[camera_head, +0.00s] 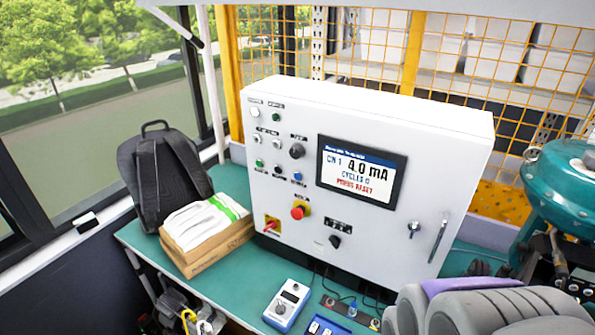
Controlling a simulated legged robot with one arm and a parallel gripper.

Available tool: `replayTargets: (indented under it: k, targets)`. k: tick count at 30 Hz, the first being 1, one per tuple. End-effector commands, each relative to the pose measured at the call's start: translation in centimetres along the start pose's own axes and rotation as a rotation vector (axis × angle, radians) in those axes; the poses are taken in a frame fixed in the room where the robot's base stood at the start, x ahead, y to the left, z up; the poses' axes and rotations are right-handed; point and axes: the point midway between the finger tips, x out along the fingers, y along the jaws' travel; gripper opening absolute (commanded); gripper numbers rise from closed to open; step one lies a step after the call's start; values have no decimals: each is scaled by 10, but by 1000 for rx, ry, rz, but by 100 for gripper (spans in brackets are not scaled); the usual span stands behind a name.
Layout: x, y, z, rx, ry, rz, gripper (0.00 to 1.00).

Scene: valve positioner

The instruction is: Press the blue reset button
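The blue reset button (297,176) is a small round button on the left part of the front of a white control box (370,236). It sits below a larger black knob (297,150) and to the left of the screen. Nothing covers it. The screen (361,171) reads "CN 1 4.0 mA", "CYCLES 0" and "PRESS RESET". My gripper cannot be made out in this view.
A red emergency-stop button (300,210), a red switch (271,225) and a green button (259,163) are near the blue button. Boxes with white cloth (205,225) and a backpack (160,170) stand left. Grey rounded forms fill the lower right; I cannot tell what they are.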

Motion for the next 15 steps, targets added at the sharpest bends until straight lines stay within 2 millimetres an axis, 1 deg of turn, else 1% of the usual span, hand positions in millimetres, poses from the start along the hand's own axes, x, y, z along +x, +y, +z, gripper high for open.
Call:
replayTargets:
  k: [1, 6, 15]
  targets:
    - [0, 0, 0, 0, 0, 0, 15]
    - [0, 0, 0, 0, 0, 0, 0]
    - [0, 0, 0, 0, 0, 0, 0]
